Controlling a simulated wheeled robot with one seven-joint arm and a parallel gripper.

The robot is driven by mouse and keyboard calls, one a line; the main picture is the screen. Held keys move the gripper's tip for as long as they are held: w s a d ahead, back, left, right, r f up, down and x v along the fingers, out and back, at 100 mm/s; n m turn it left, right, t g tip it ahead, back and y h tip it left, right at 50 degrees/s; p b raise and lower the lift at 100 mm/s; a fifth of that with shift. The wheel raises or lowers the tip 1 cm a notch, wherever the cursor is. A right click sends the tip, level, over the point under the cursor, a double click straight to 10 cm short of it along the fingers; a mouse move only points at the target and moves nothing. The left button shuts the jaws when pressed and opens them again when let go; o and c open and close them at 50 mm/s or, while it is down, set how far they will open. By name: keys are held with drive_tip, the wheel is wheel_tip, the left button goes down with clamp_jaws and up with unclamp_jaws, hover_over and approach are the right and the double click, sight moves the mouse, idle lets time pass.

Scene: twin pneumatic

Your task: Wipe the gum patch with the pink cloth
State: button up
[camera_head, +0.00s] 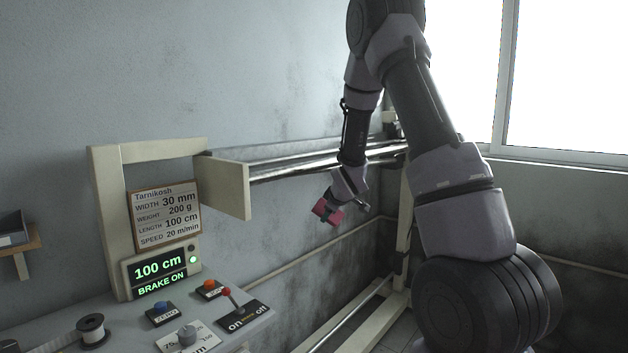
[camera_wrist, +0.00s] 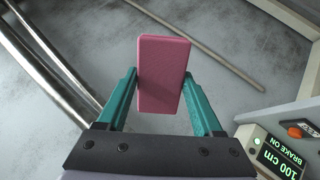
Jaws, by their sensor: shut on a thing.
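The pink cloth (camera_wrist: 163,75) is a folded, block-like pad held between the two teal fingers of my gripper (camera_wrist: 165,100) in the wrist view. My gripper is shut on it. In the head view the cloth (camera_head: 327,212) shows at the end of my arm, in front of the grey wall and below the metal rollers, apart from any surface as far as I can see. My gripper (camera_head: 335,206) is small there. I cannot make out a gum patch in either view.
Metal rollers (camera_head: 300,163) run from a cream frame (camera_head: 105,200) toward the window corner. A control desk (camera_head: 115,315) at lower left carries a lit display (camera_head: 158,268), buttons and a red-knobbed lever (camera_head: 228,293). A thin pipe (camera_head: 290,258) runs along the wall.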

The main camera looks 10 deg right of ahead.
sight(307, 169)
drive_tip(key=shift+w+r+n+t+y, duration=0.15)
drive_tip(key=shift+r+n+t+y, duration=0.15)
drive_tip(key=shift+r, duration=0.1)
drive_tip(key=r+n+t+y, duration=0.1)
drive_tip(key=a+r+n+t+y, duration=0.1)
drive_tip(key=r, duration=0.1)
drive_tip(key=a+r+n+t+y, duration=0.1)
drive_tip(key=y, duration=0.1)
drive_tip(key=shift+w+r, duration=0.15)
drive_tip(key=shift+r, duration=0.1)
drive_tip(key=s+a+r+n+y, duration=0.3)
drive_tip(key=a+r+n+y, duration=0.1)
drive_tip(key=r+y, duration=0.2)
drive_tip(key=shift+t, duration=0.4)
drive_tip(key=shift+r+x, duration=0.1)
drive_tip(key=shift+x, duration=1.3)
drive_tip(key=shift+r+x, duration=0.15)
drive_tip(key=shift+x, duration=1.3)
drive_tip(key=shift+x, duration=0.95)
drive_tip(key=shift+w+d, duration=0.95)
drive_tip(key=shift+d, duration=0.35)
drive_tip(key=shift+w+d, duration=0.95)
drive_tip(key=shift+d, duration=0.35)
drive_tip(key=shift+w+d, duration=0.95)
drive_tip(key=shift+d, duration=0.35)
drive_tip(key=shift+w, duration=0.15)
